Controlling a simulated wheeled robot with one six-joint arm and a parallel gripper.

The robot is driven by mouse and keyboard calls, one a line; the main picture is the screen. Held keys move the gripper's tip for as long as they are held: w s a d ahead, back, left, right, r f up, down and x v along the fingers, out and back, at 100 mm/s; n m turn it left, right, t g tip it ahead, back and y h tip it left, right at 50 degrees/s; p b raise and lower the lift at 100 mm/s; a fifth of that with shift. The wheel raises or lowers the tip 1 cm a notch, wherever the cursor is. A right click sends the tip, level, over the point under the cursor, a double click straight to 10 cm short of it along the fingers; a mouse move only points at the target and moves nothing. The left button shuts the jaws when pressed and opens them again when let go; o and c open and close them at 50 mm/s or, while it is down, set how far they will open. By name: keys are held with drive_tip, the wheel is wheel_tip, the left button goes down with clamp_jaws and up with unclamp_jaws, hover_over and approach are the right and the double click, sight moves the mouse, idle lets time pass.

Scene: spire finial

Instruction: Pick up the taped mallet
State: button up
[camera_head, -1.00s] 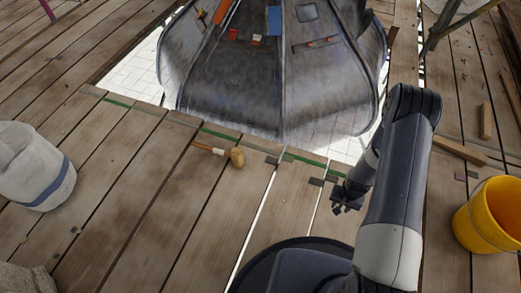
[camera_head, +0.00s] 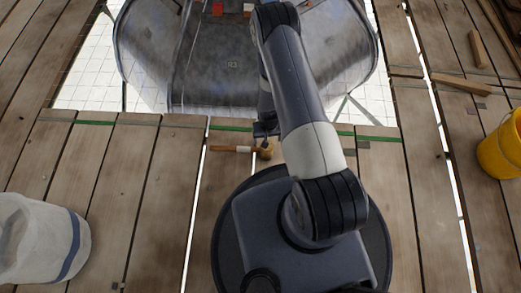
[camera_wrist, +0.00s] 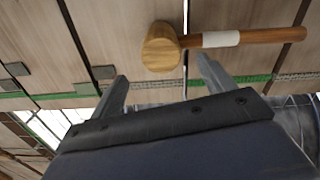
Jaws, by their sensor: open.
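The taped mallet lies on the wooden planks, with a pale wooden head (camera_head: 265,150) and a brown handle (camera_head: 222,148) wrapped in a band of white tape (camera_head: 243,149). In the wrist view its head (camera_wrist: 161,47) is at the top middle, with the handle (camera_wrist: 262,37) running right. My gripper (camera_wrist: 162,72) is open and empty, and the mallet head shows just beyond the gap between its fingertips. In the head view my gripper (camera_head: 265,132) is beside the mallet head, partly hidden by my arm. Whether they touch cannot be told.
A large grey metal spire piece (camera_head: 215,75) stands in the opening behind the planks, with a green strip (camera_head: 230,128) near its edge. Loose timber (camera_head: 462,83) lies at right.

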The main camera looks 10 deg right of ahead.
drive_tip(key=shift+w+a+f, duration=0.1)
drive_tip(key=shift+a+f, duration=0.1)
drive_tip(key=shift+f, duration=0.75)
wheel_tip(320, 180, down, 5)
drive_tip(key=b, duration=0.3)
drive_tip(key=shift+d, duration=0.15)
drive_tip(key=shift+r, duration=0.1)
drive_tip(key=shift+c, duration=0.4)
drive_tip(key=c, duration=1.1)
